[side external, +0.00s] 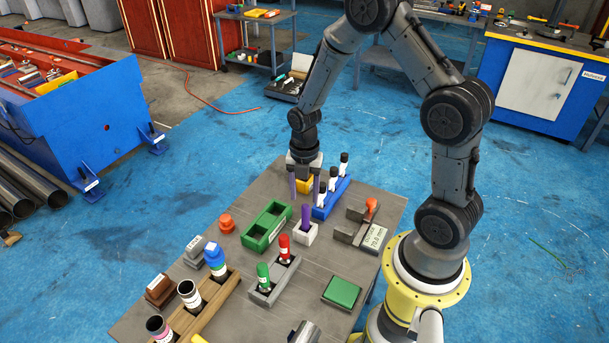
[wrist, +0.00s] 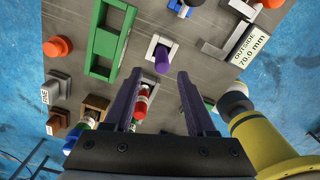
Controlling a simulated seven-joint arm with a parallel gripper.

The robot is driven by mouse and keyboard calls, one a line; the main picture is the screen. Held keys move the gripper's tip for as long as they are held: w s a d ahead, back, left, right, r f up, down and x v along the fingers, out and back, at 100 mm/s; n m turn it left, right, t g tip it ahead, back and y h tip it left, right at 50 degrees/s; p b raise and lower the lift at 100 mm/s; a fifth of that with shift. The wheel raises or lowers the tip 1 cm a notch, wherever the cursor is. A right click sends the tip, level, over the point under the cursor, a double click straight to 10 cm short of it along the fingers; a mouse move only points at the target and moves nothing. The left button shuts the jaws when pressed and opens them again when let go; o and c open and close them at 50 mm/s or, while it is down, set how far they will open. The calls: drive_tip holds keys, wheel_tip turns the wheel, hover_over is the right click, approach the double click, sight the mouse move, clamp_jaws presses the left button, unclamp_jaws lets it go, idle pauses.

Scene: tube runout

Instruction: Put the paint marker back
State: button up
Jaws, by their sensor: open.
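Several markers stand on the grey bench (side external: 200,315); I cannot tell which is the paint marker. A purple one (side external: 306,217) stands upright in a white block (side external: 305,234), also in the wrist view (wrist: 161,60). My gripper (side external: 304,193) is open, empty and above the bench near the blue rack. In the wrist view, the purple marker appears between its fingers (wrist: 157,73), apart from them.
A green two-pocket tray (side external: 267,226) lies left of the white block. A grey gauge (side external: 352,226) with a size sign (side external: 374,238) is at right. A green pad (side external: 341,292) and a wooden rack of tubes (side external: 210,302) are at the front. Bare bench lies between.

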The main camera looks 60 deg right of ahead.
drive_tip(key=s+a+r+m+t, duration=0.1)
drive_tip(key=s+a+r+m, duration=0.15)
drive_tip(key=r+m, duration=0.45)
drive_tip(key=s+a+r+m+t, duration=0.2)
drive_tip(key=a+r, duration=0.1)
drive_tip(key=r, duration=0.9)
drive_tip(key=s+a+r+m+t, duration=0.2)
drive_tip(key=s+a+r+m, duration=0.2)
drive_tip(key=s+m, duration=0.8)
drive_tip(key=shift+r+m+t, duration=0.3)
drive_tip(key=shift+r, duration=0.75)
